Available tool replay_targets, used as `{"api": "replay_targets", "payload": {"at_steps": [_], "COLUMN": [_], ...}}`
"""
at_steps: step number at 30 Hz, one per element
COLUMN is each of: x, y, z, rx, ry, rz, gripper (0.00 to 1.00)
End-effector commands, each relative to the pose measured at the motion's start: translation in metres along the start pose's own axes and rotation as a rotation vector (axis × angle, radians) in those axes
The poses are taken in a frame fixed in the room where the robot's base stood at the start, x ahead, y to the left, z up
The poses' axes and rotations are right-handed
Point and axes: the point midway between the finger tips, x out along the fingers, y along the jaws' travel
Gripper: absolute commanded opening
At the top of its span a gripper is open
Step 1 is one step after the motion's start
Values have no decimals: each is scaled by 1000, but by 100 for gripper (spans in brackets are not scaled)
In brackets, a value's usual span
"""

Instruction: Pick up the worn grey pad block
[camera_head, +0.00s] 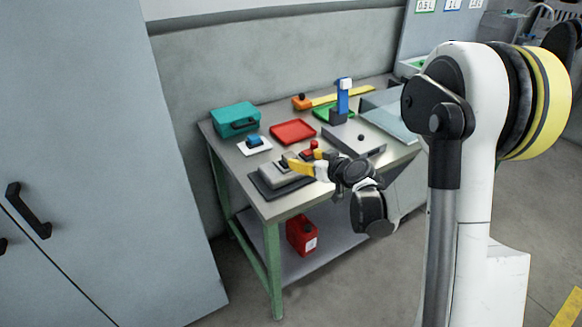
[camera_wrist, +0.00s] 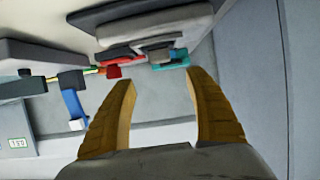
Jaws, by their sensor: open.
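A grey unit (camera_head: 272,177) with a smaller grey piece at its top sits on a dark tray (camera_head: 266,191) at the table's front left corner. I take the smaller piece for the worn grey pad block, but its outline is unclear in the head view. In the wrist view a small grey block (camera_wrist: 158,45) shows against the larger grey body (camera_wrist: 150,27), beyond my fingertips. My gripper (camera_head: 291,164), with yellow fingers, is open and empty close to the grey unit. It also shows in the wrist view (camera_wrist: 167,77), with a gap before the block.
A blue block (camera_head: 254,140) rests on a white mat. A teal case (camera_head: 236,120), a red tray (camera_head: 292,132) and a blue upright device (camera_head: 343,96) stand behind. Small red parts (camera_head: 312,148) lie near my gripper. A red canister (camera_head: 301,235) is on the lower shelf.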

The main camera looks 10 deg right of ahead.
Motion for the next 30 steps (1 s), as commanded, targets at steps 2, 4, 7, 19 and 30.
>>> {"api": "replay_targets", "payload": {"at_steps": [2, 4, 7, 19, 30], "x": [14, 26, 41, 90, 98], "y": [-1, -1, -1, -3, -3], "z": [2, 2, 2, 8, 4], "rx": [-3, -1, -2, -1, 0], "ry": [-1, -1, -1, -2, -2], "rz": [-3, -2, -2, -1, 0], "gripper": [63, 63, 63, 63, 43]}}
